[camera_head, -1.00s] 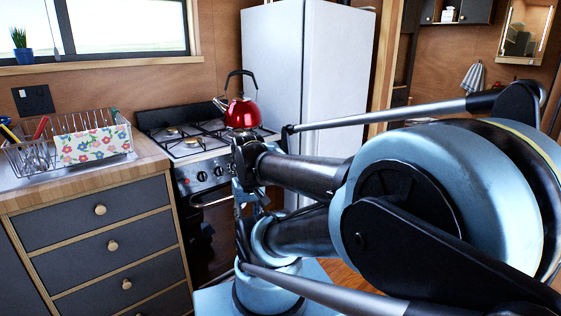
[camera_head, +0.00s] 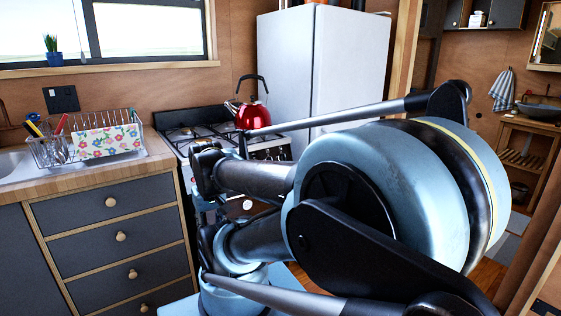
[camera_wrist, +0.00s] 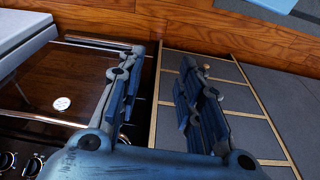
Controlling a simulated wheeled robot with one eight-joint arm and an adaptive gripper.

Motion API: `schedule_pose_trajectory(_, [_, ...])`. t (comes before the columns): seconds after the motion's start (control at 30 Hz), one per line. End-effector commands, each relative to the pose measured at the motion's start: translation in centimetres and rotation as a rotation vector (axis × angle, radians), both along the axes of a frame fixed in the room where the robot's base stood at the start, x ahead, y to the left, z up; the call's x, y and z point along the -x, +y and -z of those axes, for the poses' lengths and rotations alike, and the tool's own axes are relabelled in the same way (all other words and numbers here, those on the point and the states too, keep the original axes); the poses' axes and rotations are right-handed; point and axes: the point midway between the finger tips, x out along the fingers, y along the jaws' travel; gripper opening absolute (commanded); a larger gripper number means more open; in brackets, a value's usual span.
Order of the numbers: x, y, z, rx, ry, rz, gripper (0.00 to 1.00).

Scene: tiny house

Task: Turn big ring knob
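The stove (camera_head: 185,133) stands left of the fridge in the head view, with a row of stove knobs (camera_head: 268,154) on its front panel, partly hidden behind my arm. In the wrist view, the stove knobs (camera_wrist: 8,160) show at the lower left edge, beyond my left finger. I cannot tell which one is the big ring knob. My gripper (camera_wrist: 160,75) has its two fingers spread with nothing between them. It is apart from the knobs, with the oven door (camera_wrist: 85,85) to its left and the drawer fronts to its right. My arm hides my gripper in the head view.
A red kettle (camera_head: 251,114) stands on the stove top. Left of the stove is a counter with drawers (camera_head: 110,202) and a dish rack (camera_head: 48,152). The white fridge (camera_head: 330,75) is behind my arm. Wooden floor (camera_wrist: 100,20) shows in the wrist view.

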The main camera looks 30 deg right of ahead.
Motion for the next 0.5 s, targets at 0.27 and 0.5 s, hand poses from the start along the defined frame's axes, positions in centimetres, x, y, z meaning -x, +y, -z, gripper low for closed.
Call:
schedule_pose_trajectory(0.27, [0.7,0.0,-0.6,-0.012,-0.011,0.026,0.5])
schedule_pose_trajectory(0.5, [-2.4,-0.3,-2.3,-0.145,-0.008,0.3,0.5])
